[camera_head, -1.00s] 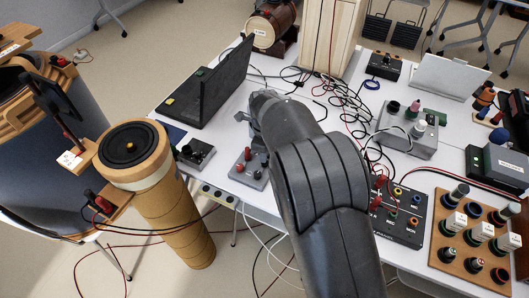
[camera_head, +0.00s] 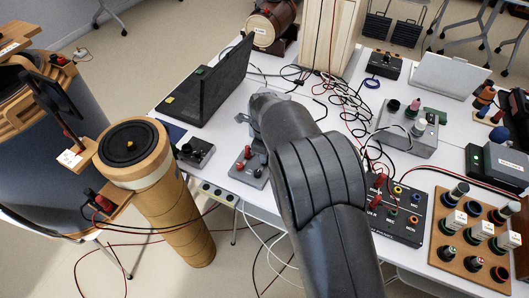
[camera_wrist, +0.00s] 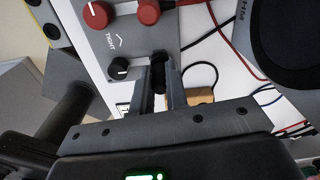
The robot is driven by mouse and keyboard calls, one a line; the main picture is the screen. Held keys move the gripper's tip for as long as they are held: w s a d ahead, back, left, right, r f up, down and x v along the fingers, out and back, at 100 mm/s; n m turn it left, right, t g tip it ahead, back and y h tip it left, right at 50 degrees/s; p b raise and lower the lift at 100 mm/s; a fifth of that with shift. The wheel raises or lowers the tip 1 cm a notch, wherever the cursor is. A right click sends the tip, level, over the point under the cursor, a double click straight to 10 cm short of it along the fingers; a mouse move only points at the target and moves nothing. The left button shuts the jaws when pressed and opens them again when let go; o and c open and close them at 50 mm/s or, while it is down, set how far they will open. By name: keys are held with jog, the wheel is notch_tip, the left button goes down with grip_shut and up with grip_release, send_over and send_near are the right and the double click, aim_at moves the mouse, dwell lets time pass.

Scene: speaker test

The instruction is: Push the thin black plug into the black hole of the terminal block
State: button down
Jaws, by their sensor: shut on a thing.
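The terminal block is a grey plate with red knobs and a smaller black knob; it lies on the white table in the head view (camera_head: 249,168) and fills the upper part of the wrist view (camera_wrist: 190,22). My gripper (camera_wrist: 161,72) is shut on the thin black plug (camera_wrist: 157,79), which shows as a dark, narrow shape between the two fingers. The plug's far end overlaps the block's lower edge, right of the black knob (camera_wrist: 118,68). I cannot tell whether it is in the hole; the hole is hidden. In the head view my arm covers the plug.
A small black-knobbed box (camera_head: 196,152) stands left of the block, and an open laptop (camera_head: 212,88) behind it. A black panel with coloured sockets (camera_head: 403,215) lies to the right. Loose cables (camera_head: 340,95) cross the table. A wooden piece (camera_wrist: 202,96) is beside the fingers.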

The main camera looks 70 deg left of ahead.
jog(key=shift+f, duration=0.25)
jog(key=c, duration=1.3)
grip_release()
jog(key=shift+c, duration=0.2)
jog(key=shift+r, duration=0.1)
jog(key=shift+r, duration=3.7)
jog(key=shift+w, duration=0.1)
